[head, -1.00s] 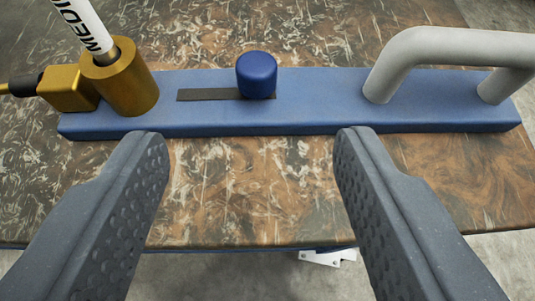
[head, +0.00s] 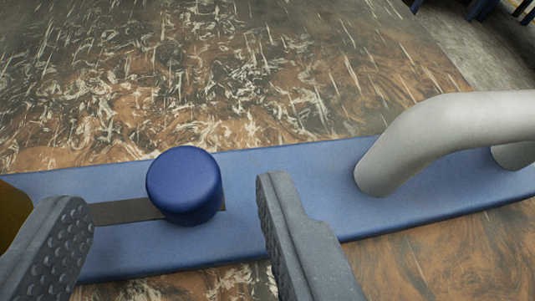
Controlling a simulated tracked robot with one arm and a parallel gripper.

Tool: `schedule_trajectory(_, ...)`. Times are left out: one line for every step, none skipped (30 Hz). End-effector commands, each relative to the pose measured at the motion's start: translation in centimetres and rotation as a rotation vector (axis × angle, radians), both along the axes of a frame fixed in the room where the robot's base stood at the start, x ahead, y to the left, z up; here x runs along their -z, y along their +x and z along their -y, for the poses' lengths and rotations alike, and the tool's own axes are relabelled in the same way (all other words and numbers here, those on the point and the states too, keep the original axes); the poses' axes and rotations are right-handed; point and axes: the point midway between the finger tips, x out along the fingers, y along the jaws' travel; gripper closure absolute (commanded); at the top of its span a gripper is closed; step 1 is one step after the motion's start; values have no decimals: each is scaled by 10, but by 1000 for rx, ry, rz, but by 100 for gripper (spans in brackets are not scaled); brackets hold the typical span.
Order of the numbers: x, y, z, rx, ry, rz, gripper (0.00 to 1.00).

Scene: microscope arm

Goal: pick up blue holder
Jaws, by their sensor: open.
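A long blue base (head: 300,170) lies across the table. A dark blue round knob (head: 184,186) stands upright on it, at the right end of a dark slot (head: 125,211). I cannot tell which of these blue parts the task calls the holder. My gripper (head: 172,192) is open. In the picture the knob shows between its two fingers, nearer the right one, with a gap on each side. How far the fingertips are above the base is hard to tell. The left finger hides part of the base's left end.
A thick grey handle (head: 410,145) rises from the base on the right, beside my right finger. A brass piece (head: 12,212) shows at the left edge. The brown marbled table (head: 230,75) behind the base is clear.

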Motion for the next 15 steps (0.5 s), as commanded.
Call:
schedule_trajectory(3, 4, 0, 1, 0, 0, 48)
schedule_trajectory(4, 6, -1, 1, 0, 0, 48)
schedule_trajectory(7, 10, -1, 3, 1, 1, 48)
schedule_trajectory(9, 13, -2, 2, 2, 1, 48)
schedule_trajectory(11, 16, -2, 2, 2, 1, 48)
schedule_trajectory(13, 21, -3, 1, 1, 1, 48)
schedule_trajectory(15, 25, -4, 2, 0, 2, 48)
schedule_trajectory(17, 28, -5, 2, 0, 2, 48)
schedule_trajectory(20, 32, -5, 3, 1, 1, 48)
schedule_trajectory(21, 34, -6, 2, 0, -1, 48)
schedule_trajectory(23, 36, -7, 1, 0, -2, 48)
schedule_trajectory(24, 38, -8, 0, -1, -2, 48)
schedule_trajectory(24, 39, -8, 0, -1, -3, 48)
schedule_trajectory(24, 39, -8, 0, -1, -2, 48)
schedule_trajectory(24, 40, -8, 0, -1, -2, 48)
